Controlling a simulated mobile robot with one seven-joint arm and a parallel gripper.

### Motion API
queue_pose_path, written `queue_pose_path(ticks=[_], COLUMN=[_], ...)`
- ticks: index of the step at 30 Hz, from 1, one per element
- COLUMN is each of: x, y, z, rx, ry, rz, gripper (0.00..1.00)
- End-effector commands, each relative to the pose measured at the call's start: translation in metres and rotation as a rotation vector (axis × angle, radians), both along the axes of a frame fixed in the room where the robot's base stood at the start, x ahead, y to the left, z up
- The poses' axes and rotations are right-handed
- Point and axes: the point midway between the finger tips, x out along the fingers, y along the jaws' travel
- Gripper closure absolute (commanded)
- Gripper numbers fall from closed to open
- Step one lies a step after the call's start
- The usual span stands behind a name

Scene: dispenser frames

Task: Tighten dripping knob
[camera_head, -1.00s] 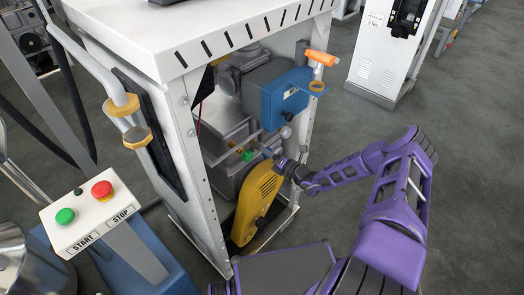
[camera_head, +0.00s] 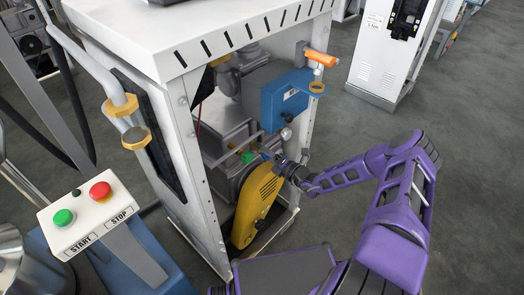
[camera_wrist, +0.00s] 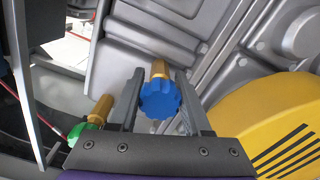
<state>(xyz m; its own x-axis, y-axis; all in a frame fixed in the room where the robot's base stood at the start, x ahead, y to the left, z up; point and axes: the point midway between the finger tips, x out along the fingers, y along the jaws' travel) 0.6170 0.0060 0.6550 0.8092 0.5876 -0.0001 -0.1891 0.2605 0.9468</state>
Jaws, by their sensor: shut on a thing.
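In the wrist view a blue ribbed knob (camera_wrist: 160,100) on a brass stem sits between the two fingers of my gripper (camera_wrist: 159,100). The fingers are shut on it, one on each side. A green knob (camera_wrist: 91,138) on its own brass stem is to the left, outside the fingers. In the head view the green knob (camera_head: 247,157) shows inside the open cabinet. My gripper (camera_head: 272,158) reaches in just right of it, above the yellow cover, and largely hides the blue knob. I cannot make out any drip.
A yellow slotted cover (camera_head: 257,200) lies close below my gripper; it fills the right of the wrist view (camera_wrist: 275,115). The white cabinet (camera_head: 203,160) frames the opening. A blue box (camera_head: 283,100) and an orange-handled nozzle (camera_head: 320,58) are above. Open floor lies to the right.

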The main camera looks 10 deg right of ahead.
Motion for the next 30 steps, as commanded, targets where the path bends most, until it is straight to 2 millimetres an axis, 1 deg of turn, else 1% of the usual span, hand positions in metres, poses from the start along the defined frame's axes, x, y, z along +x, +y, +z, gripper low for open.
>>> queue_pose_path(ticks=[1,5,6,14,17,20,23,30], x=[-0.001,-0.001,-0.001,-0.001,-0.004,-0.015,-0.031,-0.08], y=[0.0,0.0,0.0,0.0,-0.004,-0.011,-0.024,-0.059], z=[-0.001,-0.001,-0.001,0.0,0.0,0.001,0.001,0.001], rx=[0.0,-0.001,-0.001,-0.001,-0.002,0.0,0.0,-0.001], ry=[0.002,0.001,0.001,-0.001,0.001,0.001,0.002,0.002], rz=[0.002,0.001,0.001,0.0,-0.002,-0.001,-0.003,-0.003], gripper=[0.48,0.25,0.22,0.22,0.22,0.22,0.22,0.22])
